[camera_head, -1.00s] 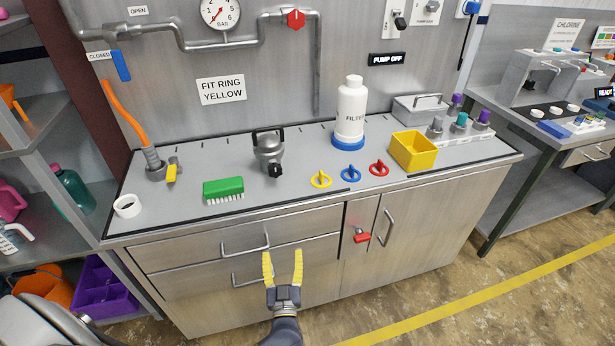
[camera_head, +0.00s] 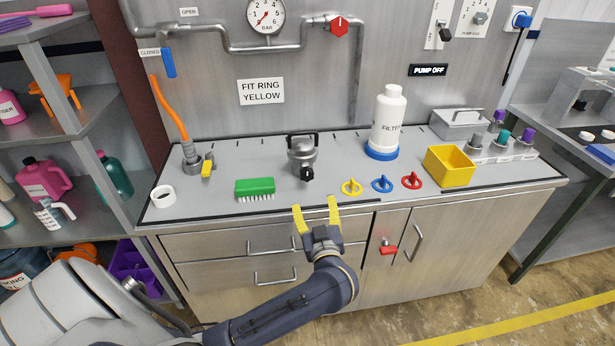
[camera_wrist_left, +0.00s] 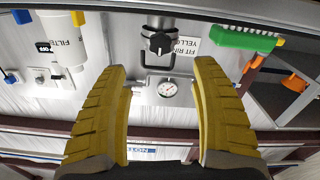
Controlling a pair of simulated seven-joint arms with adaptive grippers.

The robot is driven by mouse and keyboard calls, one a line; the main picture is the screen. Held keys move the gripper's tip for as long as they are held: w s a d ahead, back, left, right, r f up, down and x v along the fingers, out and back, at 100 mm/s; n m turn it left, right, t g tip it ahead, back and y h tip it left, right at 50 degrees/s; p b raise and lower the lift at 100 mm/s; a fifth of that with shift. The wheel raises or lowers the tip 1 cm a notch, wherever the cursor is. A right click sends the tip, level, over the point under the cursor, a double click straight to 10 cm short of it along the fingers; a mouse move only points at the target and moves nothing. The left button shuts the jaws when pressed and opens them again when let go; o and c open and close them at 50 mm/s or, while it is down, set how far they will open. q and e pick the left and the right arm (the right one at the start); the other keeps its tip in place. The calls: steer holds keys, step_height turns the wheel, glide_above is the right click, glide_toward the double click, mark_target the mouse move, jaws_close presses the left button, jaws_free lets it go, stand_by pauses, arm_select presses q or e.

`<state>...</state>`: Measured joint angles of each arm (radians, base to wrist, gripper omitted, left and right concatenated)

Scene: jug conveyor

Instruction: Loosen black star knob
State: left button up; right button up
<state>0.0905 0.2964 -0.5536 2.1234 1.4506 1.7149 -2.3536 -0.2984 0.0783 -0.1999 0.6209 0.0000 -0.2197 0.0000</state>
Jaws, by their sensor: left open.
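The black star knob (camera_head: 307,174) is on the front of a grey metal filter housing (camera_head: 302,152) that stands upright on the bench. The knob also shows in the left wrist view (camera_wrist_left: 160,43), beyond the fingers and near the top of the picture. My left gripper (camera_head: 317,212) has yellow fingers spread open and empty. It is at the bench's front edge, in front of and below the knob, and apart from it. In the left wrist view its fingers (camera_wrist_left: 161,75) stand on either side of the picture. My right gripper is not in view.
A green brush (camera_head: 255,187) lies left of the housing. Yellow (camera_head: 352,187), blue (camera_head: 382,184) and red (camera_head: 412,181) rings lie to its right. A white filter bottle (camera_head: 388,120) and a yellow bin (camera_head: 450,166) stand farther right.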

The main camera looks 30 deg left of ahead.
mark_target(307, 178)
arm_select(q)
steer(key=x, duration=1.3)
steer(key=shift+w+a, duration=0.25)
steer(key=shift+w, duration=0.05)
steer(key=c, duration=1.2)
steer(key=shift+c, duration=0.2)
